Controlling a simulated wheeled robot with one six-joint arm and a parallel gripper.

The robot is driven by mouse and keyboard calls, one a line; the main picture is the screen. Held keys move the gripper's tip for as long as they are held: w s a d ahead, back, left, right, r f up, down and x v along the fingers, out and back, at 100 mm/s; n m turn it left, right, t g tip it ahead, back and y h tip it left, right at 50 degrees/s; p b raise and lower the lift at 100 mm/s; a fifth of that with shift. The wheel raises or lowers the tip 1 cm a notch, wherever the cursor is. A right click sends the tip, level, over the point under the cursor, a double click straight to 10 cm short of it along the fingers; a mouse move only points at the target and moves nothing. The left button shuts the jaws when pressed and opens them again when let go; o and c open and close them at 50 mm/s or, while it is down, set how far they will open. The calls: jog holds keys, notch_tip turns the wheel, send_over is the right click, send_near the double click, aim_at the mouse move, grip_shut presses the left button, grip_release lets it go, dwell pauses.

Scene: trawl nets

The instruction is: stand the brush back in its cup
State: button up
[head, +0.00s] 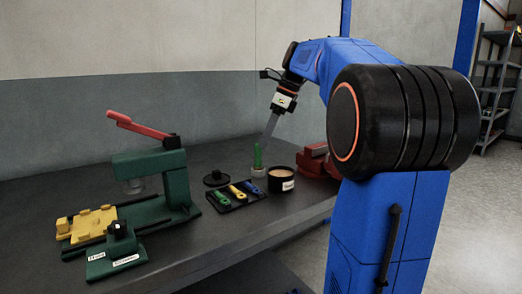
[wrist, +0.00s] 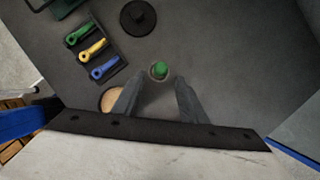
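The green brush (head: 257,157) stands upright in a small pale cup (head: 258,171) on the dark bench. In the wrist view the brush (wrist: 160,69) shows end-on as a green round top, with the cup's rim around it. My gripper (head: 266,138) points down just above and slightly right of the brush. In the wrist view my gripper (wrist: 158,84) is open, its two grey fingers apart with nothing held between them. The brush top lies just beyond the fingertips, apart from them. The brush's lower end is hidden in the cup.
A dark tray (head: 236,198) holds green, yellow and blue tools. A black round knob-topped piece (head: 216,178), a tan-topped tin (head: 281,180) and a red object (head: 316,161) stand close by. A green press (head: 150,175) is at left. The bench behind the cup is clear.

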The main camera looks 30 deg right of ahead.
jog(key=v, duration=0.4)
jog(key=shift+r, duration=0.15)
dwell(0.4)
